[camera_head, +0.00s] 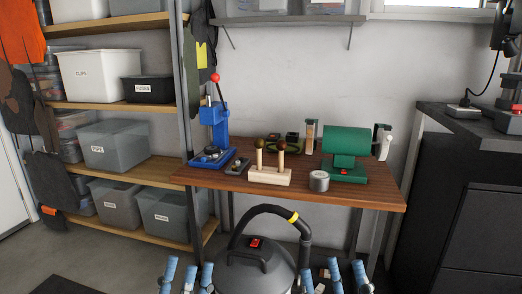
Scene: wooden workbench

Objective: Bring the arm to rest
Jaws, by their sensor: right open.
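My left gripper (187,276) is at the bottom edge, left of the vacuum cleaner. Its light blue finger parts show, but I cannot tell how far apart its jaws are. My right gripper (334,277) is at the bottom edge, right of the vacuum cleaner. Its blue fingers are spread open, and I see nothing between them. Both grippers are in front of the wooden workbench (305,196) and below its top in the picture. The bottom edge cuts off most of both arms.
A grey vacuum cleaner (240,277) with a black hose stands between my grippers. The bench holds a blue press (214,130), a wooden block (270,177), a metal can (319,181) and a green machine (345,142). Shelves with bins (113,145) stand left, a dark cabinet (485,195) right.

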